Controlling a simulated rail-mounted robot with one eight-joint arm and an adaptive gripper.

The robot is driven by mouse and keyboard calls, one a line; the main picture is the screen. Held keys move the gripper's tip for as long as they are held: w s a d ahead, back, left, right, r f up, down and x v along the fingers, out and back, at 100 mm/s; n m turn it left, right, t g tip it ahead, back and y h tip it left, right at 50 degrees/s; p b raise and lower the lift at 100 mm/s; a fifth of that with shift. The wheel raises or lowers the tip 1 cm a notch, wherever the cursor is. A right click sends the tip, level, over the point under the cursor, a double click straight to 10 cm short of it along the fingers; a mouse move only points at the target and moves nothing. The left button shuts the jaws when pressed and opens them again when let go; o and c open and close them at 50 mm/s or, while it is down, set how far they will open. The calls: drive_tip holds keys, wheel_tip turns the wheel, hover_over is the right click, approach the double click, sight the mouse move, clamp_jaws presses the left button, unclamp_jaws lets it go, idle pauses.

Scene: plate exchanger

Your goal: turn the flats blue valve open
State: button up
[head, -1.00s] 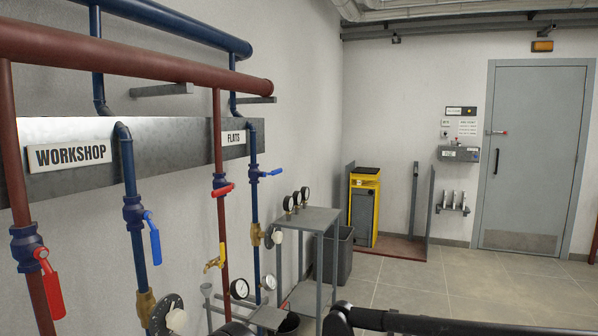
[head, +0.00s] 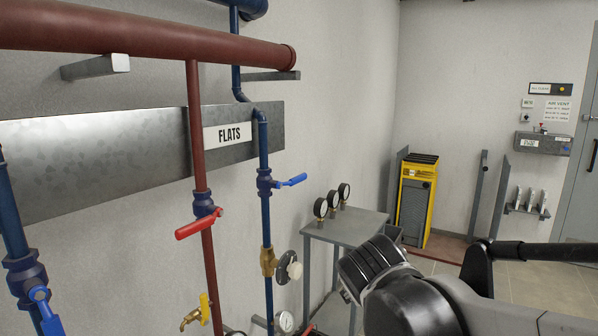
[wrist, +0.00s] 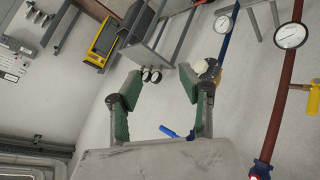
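The flats blue valve (head: 265,182) sits on the thin vertical blue pipe (head: 264,142), right of the FLATS sign (head: 228,134). Its blue lever (head: 291,181) sticks out to the right, crosswise to the pipe. In the wrist view the blue lever (wrist: 168,131) shows beyond my gripper, near the base of the right finger; the valve body is hidden there. My gripper (wrist: 160,86) is open and empty, with green-padded fingers spread apart. It appears apart from the lever. In the head view its fingertips are not visible.
A red-lever valve (head: 204,208) is on the red pipe to the left. A brass valve with a pale knob (head: 268,262) sits below the blue valve. A grey stand with several gauges (head: 345,228) is to the right. A yellow cabinet (head: 415,203) stands farther back.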

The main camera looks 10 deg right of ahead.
drive_tip(key=w+r+n+t+h+p, duration=0.25)
drive_tip(key=w+r, duration=0.35)
drive_tip(key=w, duration=0.3)
drive_tip(key=n+t+p, duration=0.5)
drive_tip(key=n+p, duration=0.3)
approach(298, 181)
drive_tip(key=p+x, duration=0.2)
drive_tip(key=x, duration=1)
drive_tip(key=shift+c, duration=0.4)
clamp_jaws()
